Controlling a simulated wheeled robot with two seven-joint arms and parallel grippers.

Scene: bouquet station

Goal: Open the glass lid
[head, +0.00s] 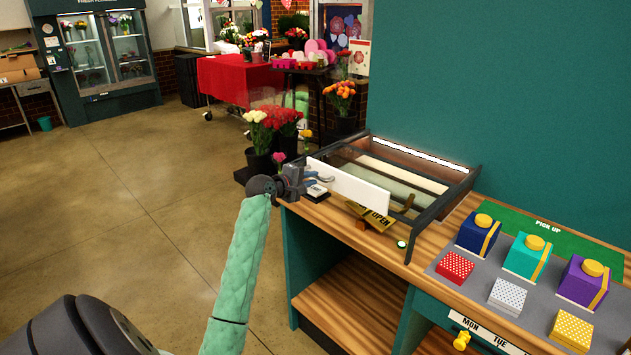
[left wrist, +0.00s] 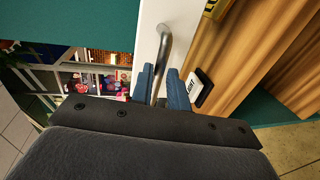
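The glass lid (head: 390,172) shows in the head view as a clear pane in a dark frame over a case on the wooden counter. It looks closed. A white panel (head: 350,187) forms the case's near side. In the left wrist view a curved metal handle (left wrist: 164,45) stands in front of the white panel (left wrist: 148,30). My left gripper (head: 308,188) is at the panel's left end. In the left wrist view its blue fingers (left wrist: 160,80) straddle the handle's lower part, with a gap beside the bar. My right gripper is out of view.
An OPEN sign (head: 372,216) stands in front of the case. A small white-and-black block (left wrist: 198,86) lies near my fingers. Several gift boxes (head: 478,233) cover a grey mat at the right. Potted flowers (head: 270,135) stand behind the counter's left end.

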